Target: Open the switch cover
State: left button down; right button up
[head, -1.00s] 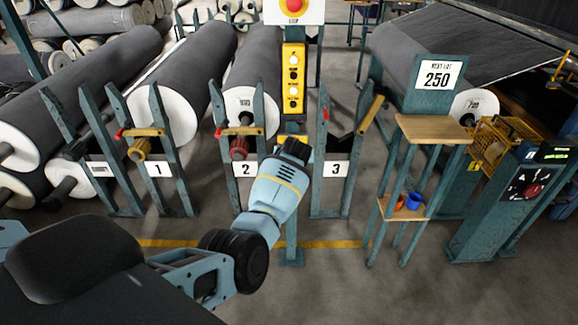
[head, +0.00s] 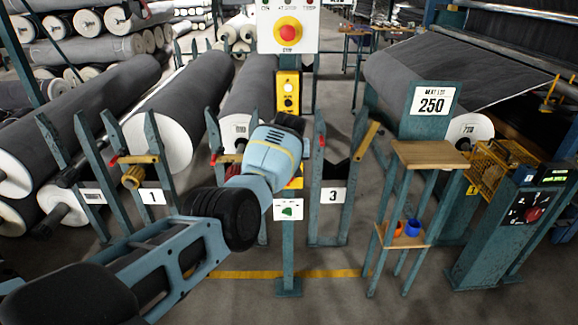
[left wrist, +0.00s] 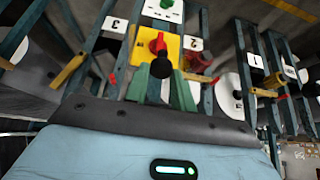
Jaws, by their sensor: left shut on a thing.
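A yellow switch box with a red knob (left wrist: 157,43) is on the post, just past my left fingertips in the left wrist view. In the head view only a yellow edge of the switch box (head: 296,183) shows beside my gripper. My left gripper (left wrist: 162,75) is shut on a small dark knob (left wrist: 161,68) in front of the box; its green fingers stand on both sides. The left gripper's body (head: 270,155) hides most of the box in the head view. I cannot make out the cover's outline or how far it stands open. My right gripper is not in view.
Above are a yellow button panel (head: 289,93) and a white box with a red stop button (head: 288,33). A white box with a green mark (head: 288,210) sits below. Rack uprights (head: 318,185) flank the post. A wooden-topped stand (head: 428,154) is at the right.

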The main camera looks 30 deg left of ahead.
pick_arm(q)
jog(key=shift+w+a+r, duration=0.15)
jog(key=shift+a+r, duration=0.1)
jog(key=shift+r, duration=0.05)
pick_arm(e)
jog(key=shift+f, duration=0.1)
pick_arm(q)
jog(key=c, duration=1.6)
grip_release()
jog(key=o, duration=0.4)
jog(key=shift+w+f, duration=0.15)
jog(key=shift+f, duration=0.15)
jog(key=shift+d, duration=0.1)
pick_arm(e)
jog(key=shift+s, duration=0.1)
pick_arm(q)
jog(key=shift+s+r, duration=0.2)
jog(key=shift+r, duration=0.05)
jog(key=p+v, duration=0.3)
jog(key=v, duration=0.4)
jog(key=shift+s+d+r+p, duration=0.1)
jog(key=shift+r+p, duration=0.05)
jog(key=shift+p, duration=0.2)
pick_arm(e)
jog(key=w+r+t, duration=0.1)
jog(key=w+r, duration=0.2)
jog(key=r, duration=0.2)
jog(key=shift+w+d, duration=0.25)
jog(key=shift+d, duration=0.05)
